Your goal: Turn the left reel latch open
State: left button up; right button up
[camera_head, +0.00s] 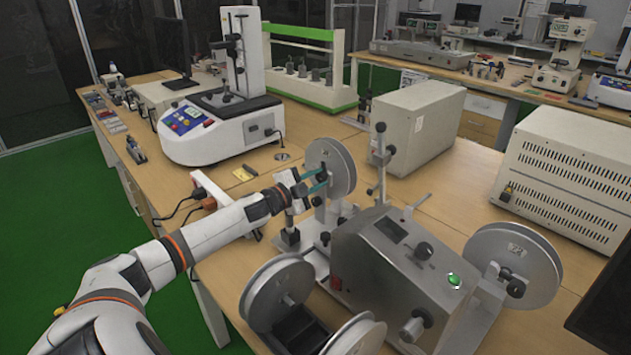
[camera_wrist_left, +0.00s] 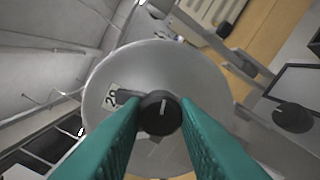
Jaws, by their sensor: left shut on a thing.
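The left reel (camera_head: 338,160) is a grey disc standing upright on the left side of the metal winding machine (camera_head: 385,265). It fills the middle of the left wrist view (camera_wrist_left: 205,85). Its latch is a round black knob (camera_wrist_left: 160,112) with a white line mark, at the reel's centre, with a dark bar reaching left from it. My left gripper (camera_head: 318,183) comes in from the left at the reel's centre. Its teal fingers (camera_wrist_left: 160,125) are shut on the knob, one on each side. The right gripper is not in view.
Another reel (camera_head: 515,262) is on the machine's right side, and loose reels (camera_head: 275,290) are at its front. A beige box (camera_head: 418,125) stands behind the machine. A white tester (camera_head: 215,130) stands at the left. A thin post with black knobs (camera_head: 382,165) rises close to the left reel.

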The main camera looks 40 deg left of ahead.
pick_arm(q)
jog(key=shift+m, duration=1.1)
jog(key=o, duration=1)
jog(key=shift+s+f+b, duration=0.15)
jog(key=shift+s+b, duration=0.15)
jog(key=shift+s, duration=0.25)
jog(key=s+a, duration=0.1)
jog(key=s, duration=1)
